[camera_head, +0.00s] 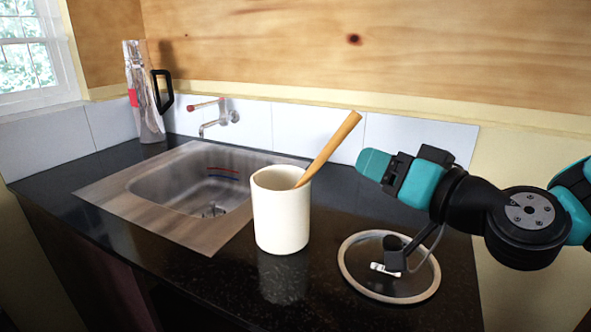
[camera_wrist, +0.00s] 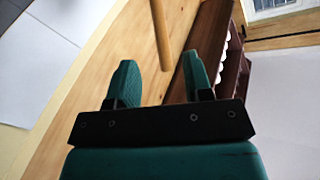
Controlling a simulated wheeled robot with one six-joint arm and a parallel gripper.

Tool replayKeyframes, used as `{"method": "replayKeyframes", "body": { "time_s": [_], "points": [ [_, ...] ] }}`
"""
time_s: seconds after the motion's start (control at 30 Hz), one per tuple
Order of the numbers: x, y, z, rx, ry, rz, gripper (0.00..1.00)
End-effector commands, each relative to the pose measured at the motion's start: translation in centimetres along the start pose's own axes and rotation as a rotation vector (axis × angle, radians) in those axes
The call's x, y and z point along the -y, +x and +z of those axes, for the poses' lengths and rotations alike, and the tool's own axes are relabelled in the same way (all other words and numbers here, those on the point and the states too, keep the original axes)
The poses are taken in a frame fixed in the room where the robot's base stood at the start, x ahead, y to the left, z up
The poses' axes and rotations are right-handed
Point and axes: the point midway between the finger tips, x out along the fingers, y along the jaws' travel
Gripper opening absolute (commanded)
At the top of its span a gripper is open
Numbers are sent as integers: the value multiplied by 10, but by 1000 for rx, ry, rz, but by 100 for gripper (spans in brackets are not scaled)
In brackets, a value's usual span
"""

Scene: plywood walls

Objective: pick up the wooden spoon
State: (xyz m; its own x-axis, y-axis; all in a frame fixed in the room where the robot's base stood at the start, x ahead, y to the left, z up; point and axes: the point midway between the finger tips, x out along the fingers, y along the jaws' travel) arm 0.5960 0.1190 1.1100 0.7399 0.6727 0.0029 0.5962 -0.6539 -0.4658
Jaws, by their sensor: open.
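The wooden spoon (camera_head: 332,146) stands tilted in a cream crock (camera_head: 281,212) on the dark counter, its handle leaning up to the right. Its lower end is hidden inside the crock. My gripper (camera_head: 374,164) is just right of the handle, pointing left towards it, below the handle's top end. In the wrist view the handle (camera_wrist: 161,35) shows beyond the fingertips, roughly in line with the gap between them. My gripper (camera_wrist: 160,74) is open, and nothing is held between its two teal fingers.
A round glass lid (camera_head: 352,282) with a pale rim lies on the counter below my arm. A steel sink (camera_head: 150,225) is left of the crock, with a wall tap (camera_head: 218,119) behind it. A metal jug (camera_head: 144,95) with a black handle stands at the back left.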

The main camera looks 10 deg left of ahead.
Motion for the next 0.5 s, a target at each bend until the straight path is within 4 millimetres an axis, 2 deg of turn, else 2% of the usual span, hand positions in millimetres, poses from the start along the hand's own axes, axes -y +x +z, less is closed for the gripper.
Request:
{"method": "replayKeyframes", "body": {
  "time_s": [0.07, 0.2, 0.3, 0.5],
  "points": [
    [1, 4, -5, 5, 9, 13, 46],
    [2, 32, -4, 3, 4, 7, 46],
    [0, 45, -3, 1, 3, 8, 46],
    [0, 57, -2, -1, 2, 9, 46]
  ]
}}
